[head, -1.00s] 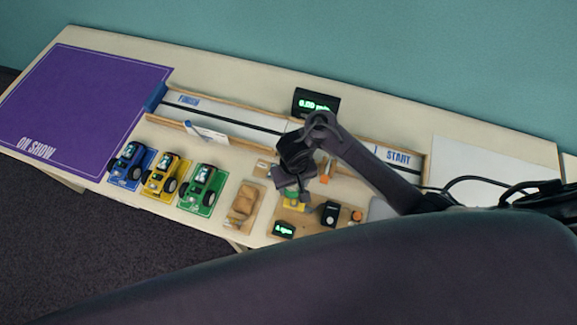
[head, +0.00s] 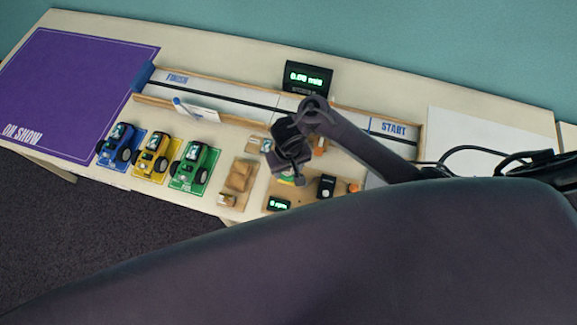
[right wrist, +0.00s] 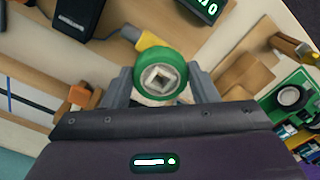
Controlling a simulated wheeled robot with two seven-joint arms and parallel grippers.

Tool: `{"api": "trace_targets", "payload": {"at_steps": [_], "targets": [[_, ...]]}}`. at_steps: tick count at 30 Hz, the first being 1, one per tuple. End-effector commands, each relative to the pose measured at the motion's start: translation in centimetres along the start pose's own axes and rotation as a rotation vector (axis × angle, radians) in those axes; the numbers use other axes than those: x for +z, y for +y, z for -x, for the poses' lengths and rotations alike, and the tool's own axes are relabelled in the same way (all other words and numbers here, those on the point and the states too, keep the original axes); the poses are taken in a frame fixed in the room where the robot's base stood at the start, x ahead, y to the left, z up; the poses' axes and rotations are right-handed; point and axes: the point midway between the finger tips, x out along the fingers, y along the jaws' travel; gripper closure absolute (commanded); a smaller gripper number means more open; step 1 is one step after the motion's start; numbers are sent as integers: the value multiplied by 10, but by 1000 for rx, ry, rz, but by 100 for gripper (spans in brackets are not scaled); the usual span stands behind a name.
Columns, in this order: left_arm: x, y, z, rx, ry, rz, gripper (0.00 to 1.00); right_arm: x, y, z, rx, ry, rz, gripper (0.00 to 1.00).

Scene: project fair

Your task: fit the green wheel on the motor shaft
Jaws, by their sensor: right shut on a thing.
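The green wheel (right wrist: 163,80) has a pale hub with a squarish centre and faces the camera in the right wrist view. My right gripper (right wrist: 160,88) is shut on it, one finger on each side. The yellow motor (right wrist: 149,40) shows just beyond the wheel's upper edge. Its shaft is hidden, so I cannot tell whether the wheel touches it or sits on it. In the head view, my right gripper (head: 289,168) hangs over the wooden test board (head: 310,188) and hides most of wheel and motor. My left gripper is not in view.
A small display (head: 279,204) reading 0 rpm and a black box (head: 326,186) stand on the board. Left are a wooden tray (head: 233,199) and green (head: 193,165), yellow (head: 152,156) and blue (head: 118,145) cars. The track (head: 235,97) runs behind; the purple mat (head: 75,90) is clear.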

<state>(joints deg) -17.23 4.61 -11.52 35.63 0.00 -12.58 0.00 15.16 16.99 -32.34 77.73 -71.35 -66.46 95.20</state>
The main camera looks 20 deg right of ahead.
Motion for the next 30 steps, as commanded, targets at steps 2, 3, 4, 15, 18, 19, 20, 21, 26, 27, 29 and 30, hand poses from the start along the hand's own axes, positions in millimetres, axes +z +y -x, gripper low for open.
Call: {"api": "trace_targets", "payload": {"at_steps": [2, 3, 4, 15, 18, 19, 20, 21, 26, 27, 29, 30], "targets": [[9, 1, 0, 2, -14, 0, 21, 0, 0, 0, 0, 0, 0, 68], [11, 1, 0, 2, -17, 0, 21, 0, 0, 0, 0, 0, 0, 68], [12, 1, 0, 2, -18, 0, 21, 0, 0, 0, 0, 0, 0, 68], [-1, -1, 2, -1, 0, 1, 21, 0, 0, 1, 0, 0, 0, 68], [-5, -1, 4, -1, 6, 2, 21, 1, 0, 1, 0, -1, 0, 68], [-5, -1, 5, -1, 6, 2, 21, 1, 0, 1, 0, -1, 0, 68], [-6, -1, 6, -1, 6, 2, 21, 2, 0, 1, 0, -1, 0, 68], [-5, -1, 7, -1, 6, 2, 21, 2, 0, 1, 0, -1, -1, 68], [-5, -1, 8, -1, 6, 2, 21, 2, 0, 0, 1, 0, 1, 68], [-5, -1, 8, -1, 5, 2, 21, 2, 0, 0, 0, 0, 1, 68], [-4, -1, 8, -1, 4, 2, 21, 2, 0, 0, 0, 0, 1, 68], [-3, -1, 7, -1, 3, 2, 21, 2, 0, 0, 0, 0, 1, 68]]}}
